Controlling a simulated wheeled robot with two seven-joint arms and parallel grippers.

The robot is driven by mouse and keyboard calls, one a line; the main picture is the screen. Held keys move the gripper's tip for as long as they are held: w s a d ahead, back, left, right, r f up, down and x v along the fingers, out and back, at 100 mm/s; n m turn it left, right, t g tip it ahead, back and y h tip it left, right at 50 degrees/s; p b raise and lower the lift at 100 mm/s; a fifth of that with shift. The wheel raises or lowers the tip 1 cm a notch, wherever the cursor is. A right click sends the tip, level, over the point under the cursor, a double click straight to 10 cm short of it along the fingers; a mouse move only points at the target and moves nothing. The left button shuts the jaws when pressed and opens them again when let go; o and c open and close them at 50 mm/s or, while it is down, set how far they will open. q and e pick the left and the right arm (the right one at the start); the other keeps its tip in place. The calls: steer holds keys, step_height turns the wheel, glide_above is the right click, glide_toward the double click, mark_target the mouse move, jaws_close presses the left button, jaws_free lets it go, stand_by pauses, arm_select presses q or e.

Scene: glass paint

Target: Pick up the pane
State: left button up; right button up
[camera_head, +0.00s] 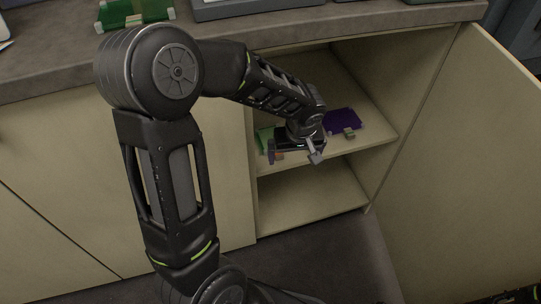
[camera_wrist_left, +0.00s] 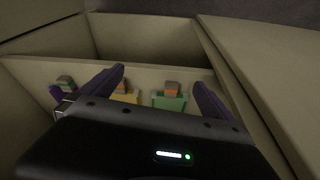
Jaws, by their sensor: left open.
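Panes lie on the upper shelf (camera_head: 375,139) of an open cabinet. In the head view, a purple pane (camera_head: 342,121) lies right of my left gripper (camera_head: 293,156) and a green pane (camera_head: 264,137) shows partly at its left. In the left wrist view, the green pane (camera_wrist_left: 170,103) appears between the fingers of my left gripper (camera_wrist_left: 158,78). A yellow pane (camera_wrist_left: 127,97) is beside it, partly hidden by a finger, and the purple pane (camera_wrist_left: 61,95) is at the left. Each has a small block at its edge. My left gripper is open and empty, over the shelf. My right gripper is out of view.
The cabinet door (camera_head: 465,170) stands open at the right. The lower compartment (camera_head: 310,193) looks empty. The countertop (camera_head: 60,60) overhangs the opening, with another green piece (camera_head: 133,14) and grey trays (camera_head: 235,9) on it.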

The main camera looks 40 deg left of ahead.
mark_target(279, 155)
arm_select(q)
steer(key=a+r+n+y, duration=0.1)
steer(key=a+r, duration=0.2)
steer(key=a, duration=0.2)
steer(key=shift+w+n+y+b, duration=0.3)
steer(key=shift+w+n+y, duration=0.05)
steer(key=shift+n+y, duration=0.05)
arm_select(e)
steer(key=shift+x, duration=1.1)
arm_select(q)
steer(key=shift+a, duration=0.1)
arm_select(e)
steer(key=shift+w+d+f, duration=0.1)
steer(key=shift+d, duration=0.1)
arm_select(q)
steer(key=shift+b+x, duration=0.35)
steer(key=shift+x, duration=0.9)
steer(key=shift+f, duration=0.15)
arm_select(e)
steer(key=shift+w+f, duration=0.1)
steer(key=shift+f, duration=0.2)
